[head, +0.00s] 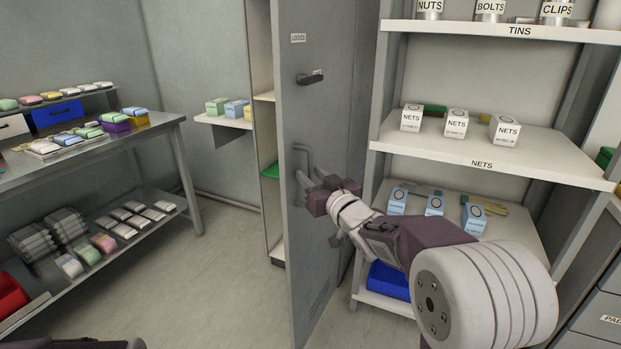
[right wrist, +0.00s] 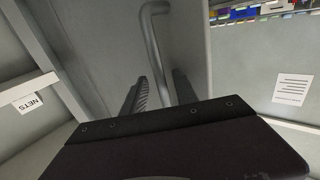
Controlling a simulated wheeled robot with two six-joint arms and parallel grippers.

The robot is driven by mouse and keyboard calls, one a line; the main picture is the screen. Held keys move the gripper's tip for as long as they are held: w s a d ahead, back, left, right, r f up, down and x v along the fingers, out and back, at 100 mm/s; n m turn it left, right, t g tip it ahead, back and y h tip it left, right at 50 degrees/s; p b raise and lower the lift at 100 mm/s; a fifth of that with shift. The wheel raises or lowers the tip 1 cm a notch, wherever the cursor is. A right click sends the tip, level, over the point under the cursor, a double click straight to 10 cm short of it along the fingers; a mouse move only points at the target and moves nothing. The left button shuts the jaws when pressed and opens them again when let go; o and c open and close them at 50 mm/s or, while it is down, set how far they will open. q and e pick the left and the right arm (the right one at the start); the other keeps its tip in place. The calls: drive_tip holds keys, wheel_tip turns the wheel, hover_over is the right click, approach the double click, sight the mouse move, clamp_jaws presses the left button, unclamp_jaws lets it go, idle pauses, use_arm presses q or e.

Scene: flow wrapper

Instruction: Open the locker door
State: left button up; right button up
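The grey locker door (head: 322,90) stands swung open in the head view, with the locker's inside (head: 262,75) showing to its left. The door carries a small label, a dark latch (head: 310,77) and a vertical bar handle (head: 303,150). My right gripper (head: 309,177) is at the lower part of the handle. In the right wrist view the handle (right wrist: 151,45) runs down between the two fingers (right wrist: 158,92), with gaps on both sides, so the gripper is open around it. The handle's lower end is hidden by the gripper body. My left gripper is not in view.
A shelf rack (head: 480,163) with tins and boxes stands close to the right of the door and my right arm. A metal bench (head: 165,122) with packs and bins is at the left. The floor (head: 215,270) between bench and door is clear.

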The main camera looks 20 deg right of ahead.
drive_tip(key=shift+a, duration=0.1)
drive_tip(key=s+d+p, duration=0.1)
drive_tip(key=s+p, duration=0.1)
drive_tip(key=s, duration=0.7)
drive_tip(key=shift+d, duration=0.4)
